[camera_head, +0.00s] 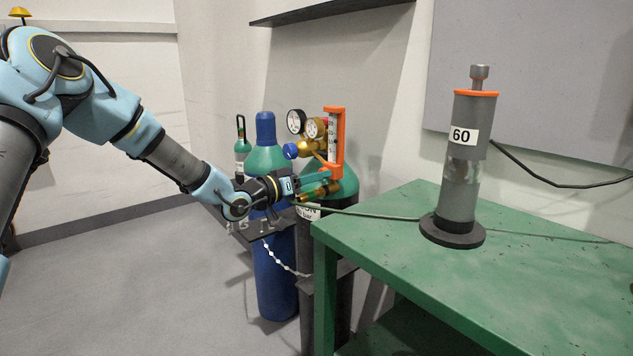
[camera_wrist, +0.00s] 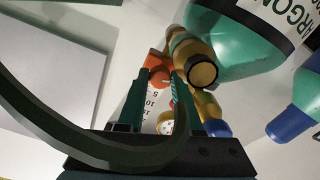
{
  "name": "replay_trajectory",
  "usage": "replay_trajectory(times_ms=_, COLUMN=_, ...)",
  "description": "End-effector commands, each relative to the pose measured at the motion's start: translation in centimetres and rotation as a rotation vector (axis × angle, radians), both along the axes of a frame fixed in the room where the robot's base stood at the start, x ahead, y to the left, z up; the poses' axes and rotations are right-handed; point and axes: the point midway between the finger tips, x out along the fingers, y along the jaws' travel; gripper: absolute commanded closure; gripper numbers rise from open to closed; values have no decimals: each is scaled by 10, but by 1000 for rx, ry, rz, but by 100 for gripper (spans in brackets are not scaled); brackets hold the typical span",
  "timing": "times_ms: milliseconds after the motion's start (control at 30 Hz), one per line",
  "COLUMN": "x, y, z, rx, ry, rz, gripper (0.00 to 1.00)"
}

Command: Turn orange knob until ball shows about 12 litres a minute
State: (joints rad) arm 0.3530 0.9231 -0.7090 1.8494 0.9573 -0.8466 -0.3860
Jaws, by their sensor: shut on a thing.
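The orange flowmeter (camera_head: 341,140) stands upright on the brass regulator above the cylinder, its scale facing left. The orange knob (camera_wrist: 158,76) is at its bottom in the wrist view, with a pale mark on its face. My gripper (camera_head: 322,182) reaches it from the left; in the wrist view my gripper (camera_wrist: 161,80) has its two fingers on either side of the knob, shut on it. Part of the scale (camera_wrist: 153,101) with printed numbers shows between the fingers. The ball is too small or hidden to read.
Two round gauges (camera_head: 297,121) and a brass fitting (camera_wrist: 203,72) sit close to my gripper. A blue cylinder (camera_head: 272,265) stands left of the dark one. A green hose (camera_head: 375,215) crosses to the green table (camera_head: 545,285), where a grey column marked 60 (camera_head: 459,175) stands.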

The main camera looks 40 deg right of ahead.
Motion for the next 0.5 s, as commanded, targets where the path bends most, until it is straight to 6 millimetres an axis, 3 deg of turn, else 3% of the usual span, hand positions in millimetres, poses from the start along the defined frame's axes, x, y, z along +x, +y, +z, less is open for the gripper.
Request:
replay_trajectory(times_ms=133, x=0, y=0, z=0, rx=0, ry=2, rz=1, gripper=100)
replay_trajectory(times_ms=167, x=0, y=0, z=0, rx=0, ry=2, rz=1, gripper=63)
replay_trajectory(times_ms=400, x=0, y=0, z=0, rx=1, ry=2, rz=1, gripper=36)
replay_trajectory(times_ms=500, x=0, y=0, z=0, rx=1, ry=3, rz=1, gripper=36)
